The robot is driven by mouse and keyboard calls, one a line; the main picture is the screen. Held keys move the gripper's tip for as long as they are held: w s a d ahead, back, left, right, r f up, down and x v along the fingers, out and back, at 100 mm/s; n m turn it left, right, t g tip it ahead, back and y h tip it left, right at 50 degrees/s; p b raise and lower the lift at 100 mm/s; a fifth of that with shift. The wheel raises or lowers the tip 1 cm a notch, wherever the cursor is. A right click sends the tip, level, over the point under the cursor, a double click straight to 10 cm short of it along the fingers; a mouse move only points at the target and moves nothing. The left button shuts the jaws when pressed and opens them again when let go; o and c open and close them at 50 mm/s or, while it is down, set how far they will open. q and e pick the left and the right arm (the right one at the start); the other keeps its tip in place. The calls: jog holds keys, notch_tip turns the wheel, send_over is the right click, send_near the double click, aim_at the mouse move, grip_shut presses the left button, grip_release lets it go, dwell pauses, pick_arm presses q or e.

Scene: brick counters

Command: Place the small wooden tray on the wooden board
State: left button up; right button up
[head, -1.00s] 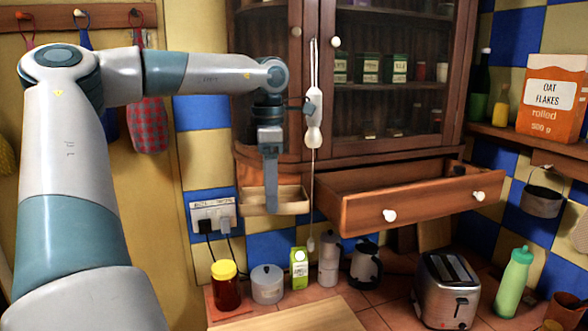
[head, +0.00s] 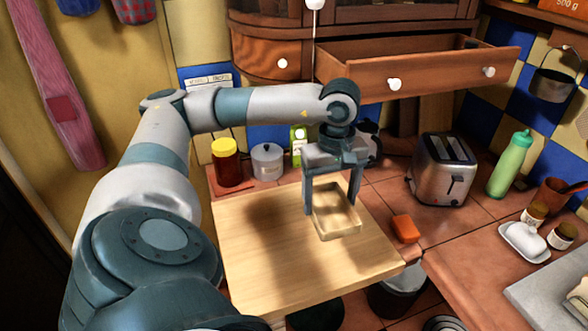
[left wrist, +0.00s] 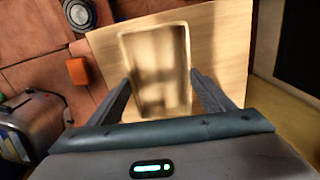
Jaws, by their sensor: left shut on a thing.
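The small wooden tray (head: 337,232) is a pale, shallow rectangular tray with its open side up. My left gripper (head: 331,203) points down and is shut on it, one finger at each side. The tray is over the right part of the wooden board (head: 260,265), low and roughly level; I cannot tell whether it touches the board. In the left wrist view the tray (left wrist: 157,70) sits between the two fingers (left wrist: 163,90), with the board (left wrist: 222,45) behind it. My right gripper is out of view.
An orange block (head: 405,229) lies just right of the board. An open drawer (head: 420,72) juts out above. The board's left part is clear.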

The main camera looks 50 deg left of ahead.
pick_arm(q)
jog(key=w+d+m+b, duration=0.1)
jog(key=w+d+m, duration=0.1)
jog(key=d+m, duration=0.5)
jog(key=w+d+r+m+b, duration=0.1)
jog(key=w+d+m, duration=0.2)
jog(key=d+m, duration=0.4)
jog(key=d, duration=0.7)
jog(key=shift+w, duration=0.3)
